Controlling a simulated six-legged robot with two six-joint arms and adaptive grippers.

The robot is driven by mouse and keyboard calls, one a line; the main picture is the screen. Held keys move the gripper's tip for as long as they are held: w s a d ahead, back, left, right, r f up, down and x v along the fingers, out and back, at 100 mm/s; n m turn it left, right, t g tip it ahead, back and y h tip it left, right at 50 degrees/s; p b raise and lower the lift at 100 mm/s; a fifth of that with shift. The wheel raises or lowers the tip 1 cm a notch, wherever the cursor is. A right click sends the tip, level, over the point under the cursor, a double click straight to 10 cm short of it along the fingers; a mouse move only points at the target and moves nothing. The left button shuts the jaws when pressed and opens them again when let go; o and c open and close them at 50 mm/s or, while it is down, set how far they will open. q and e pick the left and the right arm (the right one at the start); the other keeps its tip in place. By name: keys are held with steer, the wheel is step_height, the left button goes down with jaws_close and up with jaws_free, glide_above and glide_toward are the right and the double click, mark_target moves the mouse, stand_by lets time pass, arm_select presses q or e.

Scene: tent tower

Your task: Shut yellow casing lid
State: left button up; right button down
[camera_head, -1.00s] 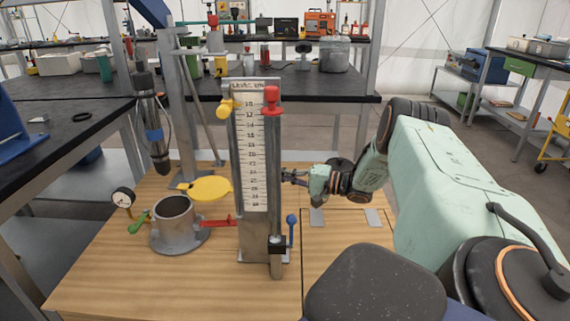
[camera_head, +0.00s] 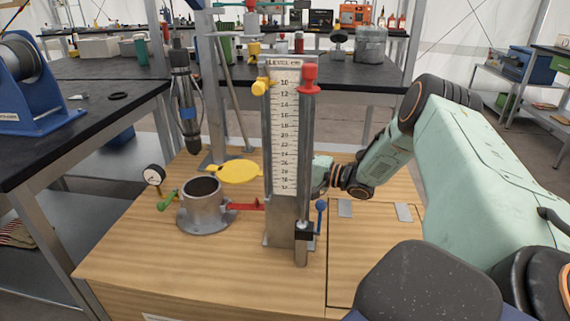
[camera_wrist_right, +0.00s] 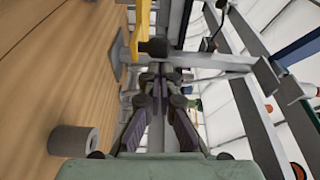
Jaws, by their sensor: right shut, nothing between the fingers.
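The yellow lid (camera_head: 240,171) stands open, swung out to the right of the round grey casing (camera_head: 203,208). The casing's dark mouth is uncovered. A green handle (camera_head: 168,200) is on the casing's left and a red lever (camera_head: 247,206) is on its right. My right arm reaches in from the right. Its fingers are hidden behind the level gauge (camera_head: 285,140) in the head view. In the right wrist view my right gripper (camera_wrist_right: 160,78) is shut and empty. A yellow piece (camera_wrist_right: 141,28) shows ahead of it; I cannot tell whether it is the lid. My left gripper is not in view.
The tall gauge, with yellow (camera_head: 261,86) and red (camera_head: 310,78) knobs, stands between the lid and my right wrist. A blue-knobbed lever (camera_head: 320,212) is at its foot. A dial (camera_head: 154,174) stands left of the casing. The wooden tabletop (camera_head: 170,262) is clear in front.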

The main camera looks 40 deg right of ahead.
steer(key=shift+s+a+p, duration=0.85)
steer(key=shift+a+p, duration=0.25)
steer(key=shift+p, duration=0.1)
